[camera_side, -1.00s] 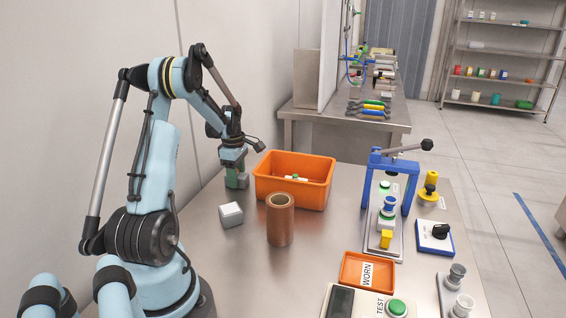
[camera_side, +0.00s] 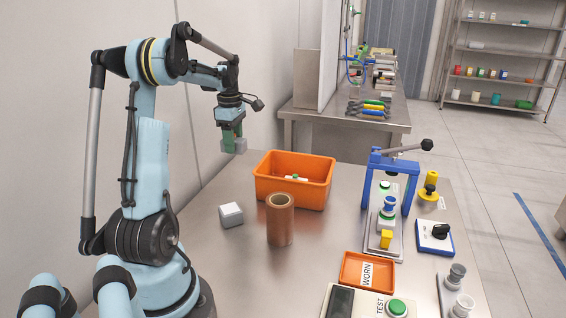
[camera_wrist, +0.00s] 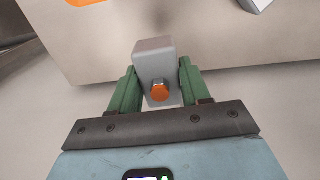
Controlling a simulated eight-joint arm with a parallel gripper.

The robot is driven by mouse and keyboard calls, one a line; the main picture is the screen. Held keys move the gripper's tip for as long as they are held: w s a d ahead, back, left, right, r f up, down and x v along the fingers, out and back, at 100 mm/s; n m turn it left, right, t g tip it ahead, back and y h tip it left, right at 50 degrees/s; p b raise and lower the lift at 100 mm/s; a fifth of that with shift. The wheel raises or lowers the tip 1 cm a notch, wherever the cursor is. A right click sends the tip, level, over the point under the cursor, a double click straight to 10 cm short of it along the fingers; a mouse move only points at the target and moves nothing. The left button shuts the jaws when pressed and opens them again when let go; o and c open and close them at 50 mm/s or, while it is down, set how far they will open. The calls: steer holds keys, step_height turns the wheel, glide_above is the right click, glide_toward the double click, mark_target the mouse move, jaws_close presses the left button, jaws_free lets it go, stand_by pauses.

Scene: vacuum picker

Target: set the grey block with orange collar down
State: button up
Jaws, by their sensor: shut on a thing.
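My gripper (camera_side: 232,138) is raised in the air to the left of and above the orange bin in the side view. Its green fingers are shut on a grey block (camera_side: 240,146). In the wrist view my gripper (camera_wrist: 155,85) has one finger on each side of the grey block (camera_wrist: 153,52). An orange part (camera_wrist: 159,93) shows on the block's near face. The block hangs clear of the table (camera_side: 330,235), above its back left edge.
An orange bin (camera_side: 268,188) with small things inside stands below and right of my gripper. A pale grey cube (camera_side: 231,215) and a brown cylinder (camera_side: 280,222) stand in front of it. A blue press (camera_side: 372,195) and an orange WORN tray (camera_side: 348,272) are further right.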

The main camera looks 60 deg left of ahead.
step_height(320, 180, up, 5)
steer(key=shift+w+d+f, duration=0.1)
steer(key=shift+w+d, duration=0.05)
steer(key=w+d+m, duration=0.2)
steer(key=w+d, duration=0.4)
steer(key=d, duration=0.4)
steer(key=w+d+m, duration=0.3)
steer(key=w+d, duration=0.2)
steer(key=d, duration=0.6)
steer(key=s+d+m, duration=0.1)
steer(key=d+m, duration=0.4)
steer(key=d, duration=1.6)
glide_above(334, 232)
step_height(334, 232, down, 12)
steer(key=shift+s+f, duration=0.1)
steer(key=shift+f, duration=2.05)
steer(key=shift+f, duration=0.1)
